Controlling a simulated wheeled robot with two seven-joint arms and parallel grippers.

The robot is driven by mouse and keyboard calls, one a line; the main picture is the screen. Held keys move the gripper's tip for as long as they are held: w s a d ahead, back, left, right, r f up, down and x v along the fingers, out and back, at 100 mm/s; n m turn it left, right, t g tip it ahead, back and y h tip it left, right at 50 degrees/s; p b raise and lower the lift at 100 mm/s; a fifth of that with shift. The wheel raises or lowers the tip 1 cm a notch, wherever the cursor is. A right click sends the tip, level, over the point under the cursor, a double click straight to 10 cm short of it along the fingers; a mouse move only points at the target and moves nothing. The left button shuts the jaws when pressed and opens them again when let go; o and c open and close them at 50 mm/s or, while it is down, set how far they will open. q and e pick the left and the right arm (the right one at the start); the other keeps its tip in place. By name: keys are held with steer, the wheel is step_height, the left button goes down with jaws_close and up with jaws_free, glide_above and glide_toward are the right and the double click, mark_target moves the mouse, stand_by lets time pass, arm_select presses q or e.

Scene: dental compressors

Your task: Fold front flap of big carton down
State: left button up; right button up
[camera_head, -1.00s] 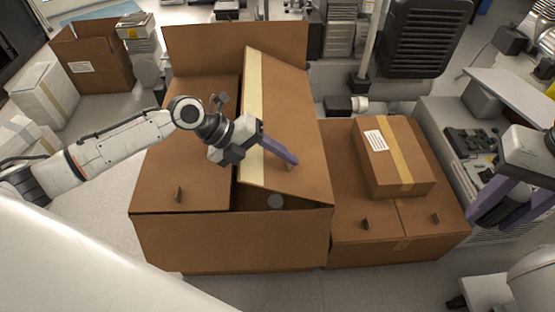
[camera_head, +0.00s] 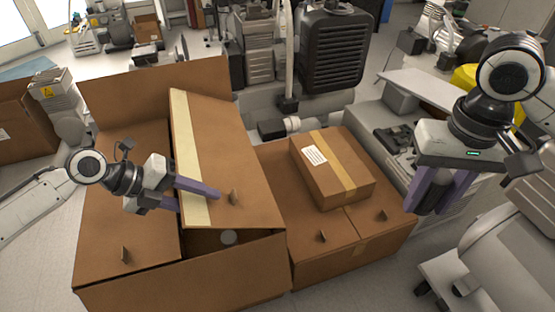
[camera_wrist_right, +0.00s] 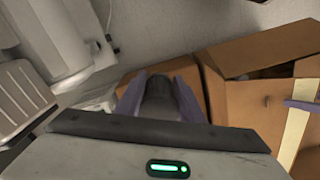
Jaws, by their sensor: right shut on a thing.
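The big carton (camera_head: 135,160) stands open in the head view. Its back flap (camera_head: 160,95) is upright and its left flap lies flat. The front panel (camera_head: 200,275) faces me; I cannot tell flap from wall there. My left gripper (camera_head: 205,195) is at the right flap's taped edge, one purple finger over it; its jaw state is unclear. My right gripper (camera_head: 435,190) is shut on a dark cylinder (camera_wrist_right: 158,95), right of the cartons.
A lower carton (camera_head: 345,235) adjoins the big carton on the right, with a small taped box (camera_head: 330,165) on top. A grey cabinet (camera_head: 375,130) stands behind my right gripper. Another open carton (camera_head: 25,130) is at the far left. Some floor is bare at the front right.

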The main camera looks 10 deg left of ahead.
mark_target(441, 181)
steer(key=shift+r+p, duration=0.4)
steer(key=shift+r, duration=0.1)
arm_select(q)
steer(key=s+a+r, duration=0.3)
steer(key=a+r, duration=0.1)
steer(key=a, duration=0.3)
steer(key=shift+s+r+p, duration=0.3)
steer(key=shift+p, duration=0.1)
arm_select(e)
steer(key=shift+r, duration=0.35)
arm_select(q)
steer(key=shift+a, duration=0.1)
